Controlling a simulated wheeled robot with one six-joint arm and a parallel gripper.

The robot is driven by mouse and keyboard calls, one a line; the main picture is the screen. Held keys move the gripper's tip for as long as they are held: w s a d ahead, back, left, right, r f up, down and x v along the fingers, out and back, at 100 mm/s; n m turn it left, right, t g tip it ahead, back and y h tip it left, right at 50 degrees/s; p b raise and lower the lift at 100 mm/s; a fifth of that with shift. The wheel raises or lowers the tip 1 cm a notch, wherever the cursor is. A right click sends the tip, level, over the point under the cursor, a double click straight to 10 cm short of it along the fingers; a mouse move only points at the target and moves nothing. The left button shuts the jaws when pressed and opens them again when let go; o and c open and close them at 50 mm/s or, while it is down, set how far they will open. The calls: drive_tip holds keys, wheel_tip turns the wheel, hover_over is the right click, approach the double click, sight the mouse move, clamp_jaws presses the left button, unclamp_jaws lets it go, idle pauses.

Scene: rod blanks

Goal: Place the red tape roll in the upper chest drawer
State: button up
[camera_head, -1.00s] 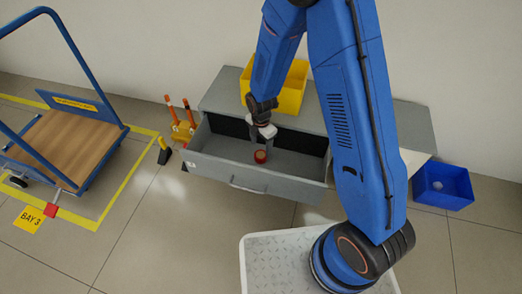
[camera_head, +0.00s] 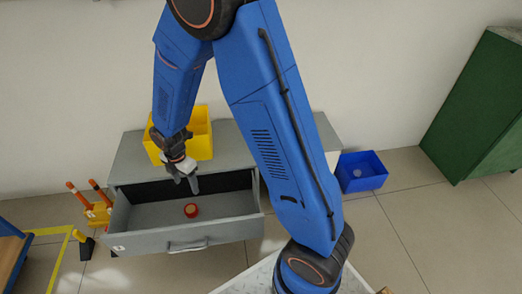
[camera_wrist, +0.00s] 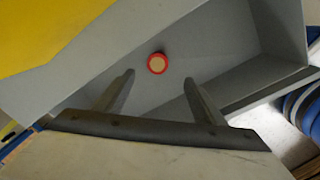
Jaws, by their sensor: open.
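The red tape roll (camera_head: 191,210) lies flat on the floor of the open grey drawer (camera_head: 140,217), the upper one of the grey chest (camera_head: 135,158). It also shows in the wrist view (camera_wrist: 157,64), a red ring with a tan middle, beyond my fingertips. My gripper (camera_head: 186,186) is above the drawer, behind and above the roll, apart from it. Its fingers are spread and empty in the wrist view (camera_wrist: 160,82).
A yellow bin (camera_head: 199,135) stands on the chest top behind my gripper. A blue bin (camera_head: 362,171) is on the floor to the right, with a green cabinet (camera_head: 475,110) beyond. A yellow holder with orange-tipped posts (camera_head: 97,212) stands left of the drawer.

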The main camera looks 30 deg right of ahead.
drive_tip(key=s+d+r+m+t, duration=0.1)
drive_tip(key=s+d+r+m, duration=0.25)
drive_tip(key=r, duration=0.35)
drive_tip(key=s+d+r+m, duration=0.2)
drive_tip(key=d+r+m, duration=0.2)
drive_tip(key=r, duration=0.3)
drive_tip(key=s+d+r+m+t, duration=0.1)
drive_tip(key=s+d+r+m, duration=0.25)
drive_tip(key=r, duration=0.35)
drive_tip(key=s+d+r+m+t, duration=0.1)
drive_tip(key=s+d+r+m, duration=0.3)
drive_tip(key=s+m, duration=0.2)
drive_tip(key=s+d+r+m+t, duration=0.1)
drive_tip(key=s+d+r+m, duration=0.3)
drive_tip(key=s, duration=0.7)
drive_tip(key=shift+s+d+r+m, duration=0.15)
drive_tip(key=shift+d+r+m, duration=0.3)
drive_tip(key=shift+m, duration=0.75)
